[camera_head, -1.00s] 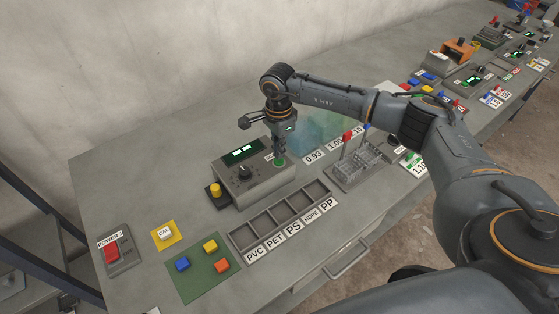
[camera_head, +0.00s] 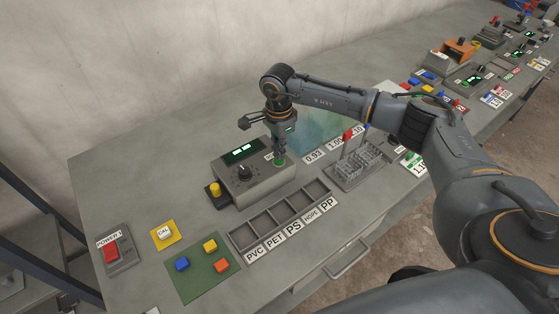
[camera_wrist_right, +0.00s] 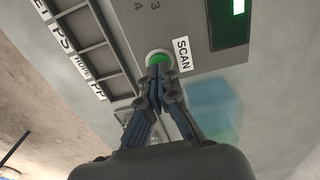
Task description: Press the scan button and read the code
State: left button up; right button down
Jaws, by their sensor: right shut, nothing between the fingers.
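The scanner box (camera_head: 255,183) stands on the bench, grey, with a dark knob (camera_head: 245,172) and a dark display (camera_head: 241,152) showing pale green marks too small to read. The green scan button (camera_head: 280,162) is at its right end; in the right wrist view the button (camera_wrist_right: 158,58) sits beside the "SCAN" label (camera_wrist_right: 183,54). My right gripper (camera_head: 280,157) is shut and empty, pointing down at the button. In the wrist view its fingertips (camera_wrist_right: 157,68) overlap the button's edge; I cannot tell if they press it. My left gripper is not in view.
A sorting tray (camera_head: 282,219) with labelled compartments lies in front of the box. A green mat (camera_head: 203,268) with coloured blocks, a yellow CAL pad (camera_head: 168,235) and a red power switch (camera_head: 111,251) are to the left. A clear rack (camera_head: 357,167) stands right of the box.

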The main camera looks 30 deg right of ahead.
jog(key=shift+f+b, duration=0.65)
jog(key=shift+f, duration=0.2)
dwell(0.3)
notch_tip(320, 180, up, 8)
jog(key=p, duration=0.4)
dwell(0.5)
dwell(0.7)
